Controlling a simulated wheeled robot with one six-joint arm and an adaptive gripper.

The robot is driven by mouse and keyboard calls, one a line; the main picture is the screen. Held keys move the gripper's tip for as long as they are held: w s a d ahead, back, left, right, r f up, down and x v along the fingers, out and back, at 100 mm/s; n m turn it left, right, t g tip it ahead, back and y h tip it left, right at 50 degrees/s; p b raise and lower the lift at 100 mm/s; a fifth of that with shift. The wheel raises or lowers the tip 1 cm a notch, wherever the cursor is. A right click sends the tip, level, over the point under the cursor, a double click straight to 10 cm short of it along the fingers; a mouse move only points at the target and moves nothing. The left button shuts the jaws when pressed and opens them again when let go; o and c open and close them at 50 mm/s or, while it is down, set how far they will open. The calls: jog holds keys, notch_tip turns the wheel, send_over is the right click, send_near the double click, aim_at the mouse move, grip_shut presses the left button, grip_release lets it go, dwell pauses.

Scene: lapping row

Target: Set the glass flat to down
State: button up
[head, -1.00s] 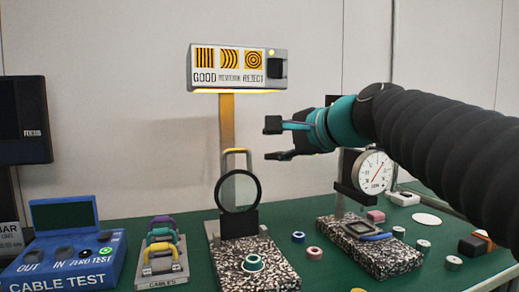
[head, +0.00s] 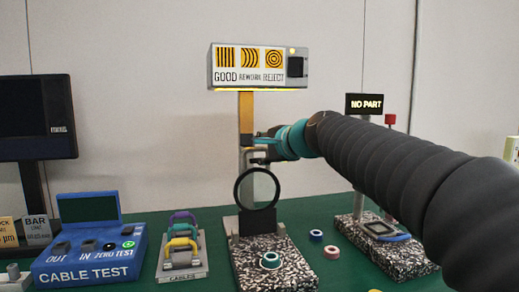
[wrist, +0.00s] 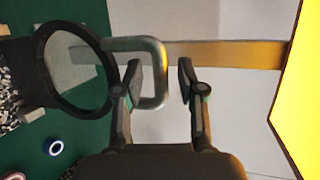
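The glass flat (head: 257,190) is a round pane in a black ring, standing upright at the back of a speckled block (head: 275,266). A U-shaped metal handle (wrist: 157,75) rises from its ring. In the wrist view the glass flat (wrist: 78,70) is at the left. My gripper (wrist: 160,72) is open, with the handle's end bar between its fingers and gaps visible on both sides. In the head view my gripper (head: 260,150) is just above the ring, in front of the post, and partly hides the handle.
A lit GOOD/REWORK/REJECT sign (head: 258,67) tops the post (head: 246,115) behind the handle. A cable rack (head: 181,262) and blue tester (head: 88,255) stand left. Two small rings lie right of the block.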

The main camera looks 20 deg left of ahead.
grip_shut()
jog(key=shift+f, duration=0.1)
dwell(0.3)
